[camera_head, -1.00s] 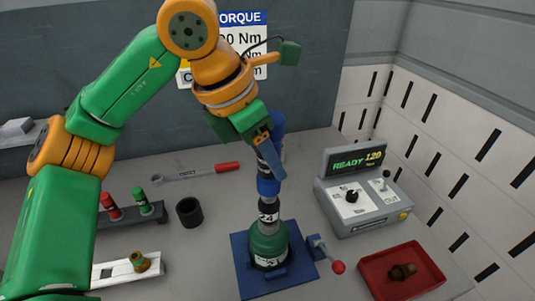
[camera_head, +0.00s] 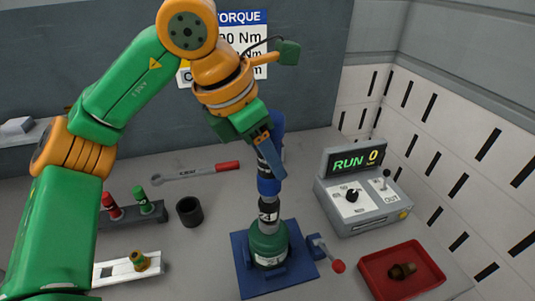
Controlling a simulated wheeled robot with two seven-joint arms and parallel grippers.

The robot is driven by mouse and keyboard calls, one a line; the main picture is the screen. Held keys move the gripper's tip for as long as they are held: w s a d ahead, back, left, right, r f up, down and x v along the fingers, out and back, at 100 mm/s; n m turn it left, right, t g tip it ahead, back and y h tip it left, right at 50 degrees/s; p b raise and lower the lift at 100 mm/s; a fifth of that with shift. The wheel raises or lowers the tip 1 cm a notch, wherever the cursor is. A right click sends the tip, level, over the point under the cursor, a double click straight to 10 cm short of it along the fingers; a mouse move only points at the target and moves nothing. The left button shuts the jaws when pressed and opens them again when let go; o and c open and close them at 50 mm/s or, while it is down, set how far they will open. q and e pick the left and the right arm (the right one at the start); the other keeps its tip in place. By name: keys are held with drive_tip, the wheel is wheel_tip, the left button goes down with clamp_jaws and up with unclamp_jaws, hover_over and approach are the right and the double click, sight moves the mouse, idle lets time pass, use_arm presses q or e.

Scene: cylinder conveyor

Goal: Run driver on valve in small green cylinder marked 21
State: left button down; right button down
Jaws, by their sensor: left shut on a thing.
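A small green cylinder (camera_head: 268,243) stands upright in a blue clamp base (camera_head: 246,277); its number is too small to read surely. A driver with a blue body (camera_head: 268,186) and a dark socket (camera_head: 268,210) stands on top of the cylinder, covering the valve. My left gripper (camera_head: 264,142) is shut on the driver's upper part from above. The control box (camera_head: 362,203) at the right has a display (camera_head: 355,160) reading "RUN 0". My right gripper is out of view.
A red-handled clamp lever (camera_head: 337,265) sticks out right of the base. A red tray (camera_head: 385,290) holds a brown fitting (camera_head: 402,271).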

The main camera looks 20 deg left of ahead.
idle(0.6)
use_arm(q)
drive_tip(key=shift+f, duration=0.2)
drive_tip(key=shift+s+r, duration=0.1)
drive_tip(key=shift+f, duration=0.2)
drive_tip(key=shift+r, duration=0.1)
idle(0.4)
drive_tip(key=shift+f, duration=0.3)
idle(0.6)
idle(0.4)
drive_tip(key=shift+r, duration=0.1)
